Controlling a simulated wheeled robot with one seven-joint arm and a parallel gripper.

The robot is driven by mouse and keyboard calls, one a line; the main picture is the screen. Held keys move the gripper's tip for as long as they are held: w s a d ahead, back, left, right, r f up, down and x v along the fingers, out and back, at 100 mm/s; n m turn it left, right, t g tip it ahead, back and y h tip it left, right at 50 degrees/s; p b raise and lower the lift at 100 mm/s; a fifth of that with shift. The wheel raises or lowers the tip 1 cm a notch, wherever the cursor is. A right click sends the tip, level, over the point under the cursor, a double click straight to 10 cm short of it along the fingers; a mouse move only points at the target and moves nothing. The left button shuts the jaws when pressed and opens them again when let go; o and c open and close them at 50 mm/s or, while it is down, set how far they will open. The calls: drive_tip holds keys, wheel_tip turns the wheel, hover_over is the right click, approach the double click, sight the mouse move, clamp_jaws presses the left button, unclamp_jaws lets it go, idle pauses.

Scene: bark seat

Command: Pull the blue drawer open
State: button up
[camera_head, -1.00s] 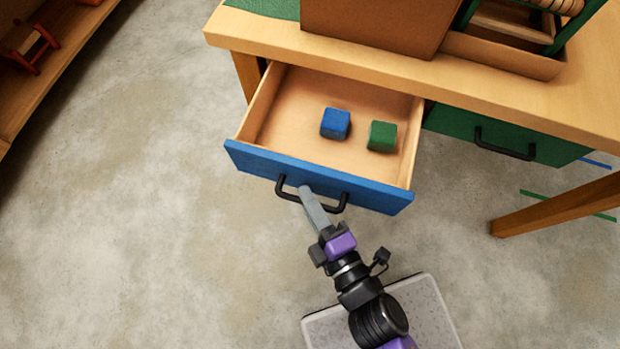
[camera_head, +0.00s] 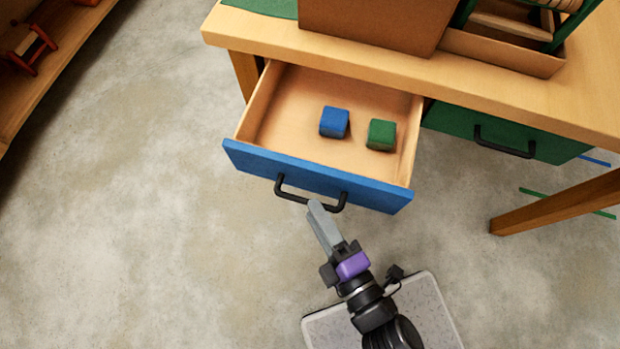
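The drawer with the blue front (camera_head: 315,176) stands open under the table, pulled out well past the table's edge. Its black bar handle (camera_head: 288,192) is on the front face. Inside lie a blue block (camera_head: 334,122) and a green block (camera_head: 381,134), side by side and apart. My gripper (camera_head: 317,207) is in front of the drawer, its grey fingertips overlapping the lower edge of the handle in the picture. I cannot tell whether they touch it. The fingers overlap one another from this angle, so the gap between them is hidden.
A closed green drawer (camera_head: 512,142) with a black handle is to the right under the wooden table (camera_head: 400,60). A table leg (camera_head: 550,205) stands at the right. A wooden shelf (camera_head: 45,75) is at the far left. The concrete floor left of my arm is clear.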

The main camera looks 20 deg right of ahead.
drive_tip(key=shift+v, duration=1.9)
drive_tip(key=s+d+r+m+h+p, duration=0.1)
drive_tip(key=s+d+r+m+p, duration=0.2)
drive_tip(key=d+r+m, duration=0.3)
drive_tip(key=s+d+r+m+g+h+p, duration=0.1)
drive_tip(key=s+d+r+m+p, duration=0.3)
drive_tip(key=r+m, duration=0.6)
drive_tip(key=shift+s+d+m+h, duration=0.3)
drive_tip(key=shift+s+d+m, duration=0.25)
drive_tip(key=shift+d+m, duration=0.6)
